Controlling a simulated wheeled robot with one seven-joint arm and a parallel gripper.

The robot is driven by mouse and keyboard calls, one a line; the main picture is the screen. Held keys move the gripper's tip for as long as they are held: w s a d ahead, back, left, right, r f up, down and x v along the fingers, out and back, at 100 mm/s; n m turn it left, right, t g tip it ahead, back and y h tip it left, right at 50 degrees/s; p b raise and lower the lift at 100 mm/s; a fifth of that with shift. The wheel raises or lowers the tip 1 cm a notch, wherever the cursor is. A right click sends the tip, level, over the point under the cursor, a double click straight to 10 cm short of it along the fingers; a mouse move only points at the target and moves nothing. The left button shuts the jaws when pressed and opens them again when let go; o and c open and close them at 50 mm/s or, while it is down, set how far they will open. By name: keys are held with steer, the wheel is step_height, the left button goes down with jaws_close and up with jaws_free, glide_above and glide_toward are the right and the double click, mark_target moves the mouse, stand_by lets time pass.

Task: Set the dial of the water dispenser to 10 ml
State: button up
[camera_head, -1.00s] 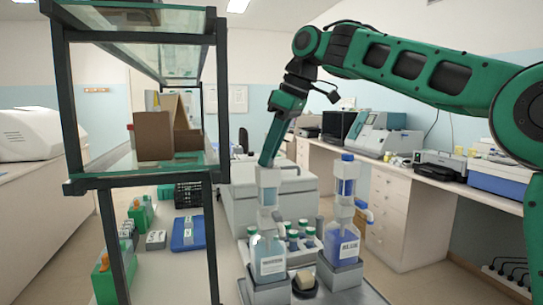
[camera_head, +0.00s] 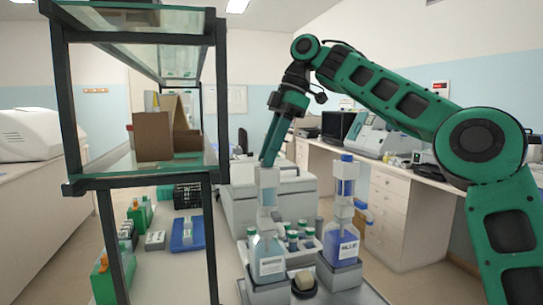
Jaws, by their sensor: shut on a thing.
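Two bottle dispensers stand on a grey bench. The left dispenser (camera_head: 267,250) holds pale, nearly clear liquid, with a white and clear upper part above its bottle; I take it for the water dispenser. The right dispenser (camera_head: 342,242) holds blue liquid and has a blue cap and a blue side spout. My gripper (camera_head: 267,164) points down at the top of the left dispenser and is shut on that top part. The dial itself cannot be made out; the gripper and the small size hide it.
Several small capped bottles (camera_head: 293,238) stand behind the dispensers, and a beige-topped jar (camera_head: 304,281) stands between them in front. A dark-framed glass shelf (camera_head: 222,100) rises close on the left. A blue tray (camera_head: 188,234) lies beyond its post.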

stand_by(0.4)
steer(key=o, duration=1.1)
steer(key=shift+c, duration=0.2)
